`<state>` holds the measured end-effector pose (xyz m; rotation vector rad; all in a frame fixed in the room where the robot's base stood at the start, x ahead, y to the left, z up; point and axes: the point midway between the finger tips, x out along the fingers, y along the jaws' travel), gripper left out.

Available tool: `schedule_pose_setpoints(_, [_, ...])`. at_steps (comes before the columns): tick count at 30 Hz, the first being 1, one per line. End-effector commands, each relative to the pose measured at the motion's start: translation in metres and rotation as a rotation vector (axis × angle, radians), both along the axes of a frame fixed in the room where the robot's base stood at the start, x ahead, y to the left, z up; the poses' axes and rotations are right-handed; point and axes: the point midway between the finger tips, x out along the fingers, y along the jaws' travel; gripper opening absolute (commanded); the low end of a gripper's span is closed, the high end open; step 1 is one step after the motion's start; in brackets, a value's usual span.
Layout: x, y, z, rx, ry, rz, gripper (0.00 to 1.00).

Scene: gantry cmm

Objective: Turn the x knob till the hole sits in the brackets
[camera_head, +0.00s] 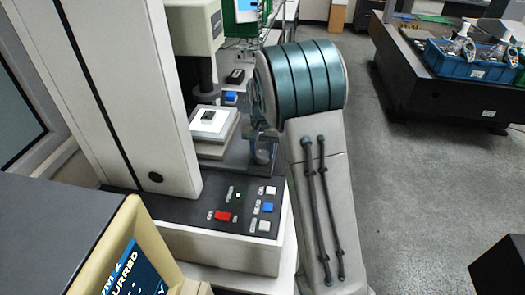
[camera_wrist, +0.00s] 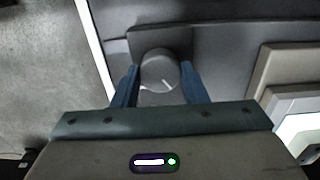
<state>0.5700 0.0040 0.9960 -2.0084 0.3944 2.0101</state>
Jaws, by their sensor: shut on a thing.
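A small dark part (camera_head: 209,116) lies on the bright plate.
The machine's white column (camera_head: 125,80) stands left of the stage. Its front panel (camera_head: 175,210) carries red, green, blue and white buttons. A measuring head (camera_head: 190,35) hangs above the plate. A dark table with a blue crate (camera_head: 470,68) stands far right, across open floor (camera_head: 420,190).

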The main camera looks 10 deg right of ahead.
Motion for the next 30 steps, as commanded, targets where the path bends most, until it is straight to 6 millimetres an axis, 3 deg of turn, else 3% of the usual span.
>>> schedule_pose_setpoints(13, [0.001,0.0,0.002,0.0,-0.004,-0.007,0.16])
schedule_pose_setpoints(14, [0.001,0.0,0.002,0.0,-0.004,-0.007,0.47])
schedule_pose_setpoints(15, [0.001,0.0,0.002,0.0,-0.004,-0.007,0.59])
schedule_pose_setpoints(16, [0.001,0.0,0.001,0.0,-0.004,-0.007,0.61])
schedule_pose_setpoints(25, [0.001,0.0,0.002,0.0,-0.002,-0.007,0.61])
schedule_pose_setpoints(30, [0.001,0.0,0.021,0.001,-0.005,-0.007,0.61])
